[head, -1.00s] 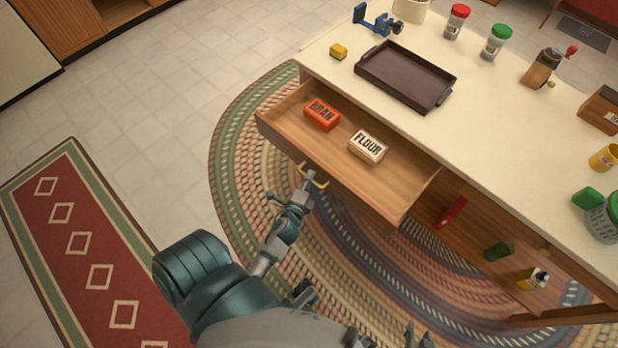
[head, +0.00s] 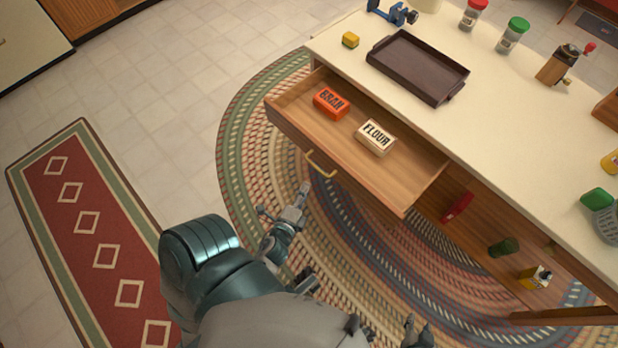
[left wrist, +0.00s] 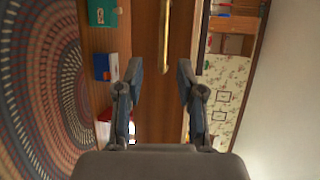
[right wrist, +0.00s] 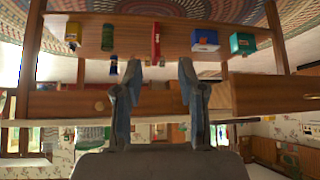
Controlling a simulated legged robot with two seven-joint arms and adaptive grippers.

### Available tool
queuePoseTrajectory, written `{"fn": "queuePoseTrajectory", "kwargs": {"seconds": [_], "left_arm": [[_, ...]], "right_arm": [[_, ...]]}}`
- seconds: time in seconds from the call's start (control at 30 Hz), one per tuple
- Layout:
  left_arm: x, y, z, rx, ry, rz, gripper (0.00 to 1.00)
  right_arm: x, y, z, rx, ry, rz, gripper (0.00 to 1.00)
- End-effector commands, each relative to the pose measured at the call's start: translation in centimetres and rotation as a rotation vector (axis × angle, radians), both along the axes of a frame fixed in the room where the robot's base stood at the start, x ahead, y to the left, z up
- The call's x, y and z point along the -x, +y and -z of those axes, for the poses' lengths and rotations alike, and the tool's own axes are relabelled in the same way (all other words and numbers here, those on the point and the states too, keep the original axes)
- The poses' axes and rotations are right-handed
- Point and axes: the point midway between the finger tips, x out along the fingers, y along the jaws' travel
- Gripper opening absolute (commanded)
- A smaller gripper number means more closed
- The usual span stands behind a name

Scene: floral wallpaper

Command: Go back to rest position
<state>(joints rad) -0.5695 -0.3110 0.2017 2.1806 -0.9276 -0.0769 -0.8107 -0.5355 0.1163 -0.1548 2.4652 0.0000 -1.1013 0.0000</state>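My left gripper (head: 285,202) is in front of the pulled-out wooden drawer (head: 335,178), apart from its brass handle (head: 320,166). In the left wrist view the left gripper (left wrist: 160,68) is open and empty, with the brass handle (left wrist: 165,38) beyond the gap between its fingers. My right gripper (head: 418,326) shows only partly at the bottom edge of the head view. In the right wrist view the right gripper (right wrist: 160,66) is open and empty, facing the table's lower shelf (right wrist: 180,55).
The open drawer holds an orange BRAN box (head: 331,102) and a white FLOUR box (head: 376,137). A dark tray (head: 417,67) and several containers stand on the tabletop (head: 490,105). The shelf below holds several items. Bare tiled floor (head: 150,90) lies to the left.

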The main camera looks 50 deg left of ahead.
Motion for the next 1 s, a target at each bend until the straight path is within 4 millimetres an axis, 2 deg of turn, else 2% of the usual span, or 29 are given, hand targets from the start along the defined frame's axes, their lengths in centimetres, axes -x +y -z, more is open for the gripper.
{"fn": "queuePoseTrajectory", "kwargs": {"seconds": [0.13, 0.73, 0.87, 0.97, 1.0], "left_arm": [[0.7, -0.3, -0.2, -0.002, 0.001, -0.001, 0.38], [0.6, -0.4, 0.1, 0.027, 0.003, -0.003, 0.38], [0.1, -2.0, 3.1, 0.259, 0.041, -0.032, 0.38], [0.7, -4.5, 8.2, 0.571, 0.148, -0.105, 0.38], [1.5, -5.7, 10.6, 0.698, 0.211, -0.152, 0.38]], "right_arm": [[0.0, 0.0, 0.0, 0.000, 0.000, 0.000, 0.40], [0.0, 0.0, 0.3, 0.002, 0.008, 0.000, 0.40], [0.3, -0.2, 3.2, 0.019, 0.075, 0.001, 0.40], [1.4, -0.5, 7.5, 0.043, 0.172, 0.001, 0.40], [2.2, -0.8, 9.4, 0.053, 0.217, 0.002, 0.40]]}}
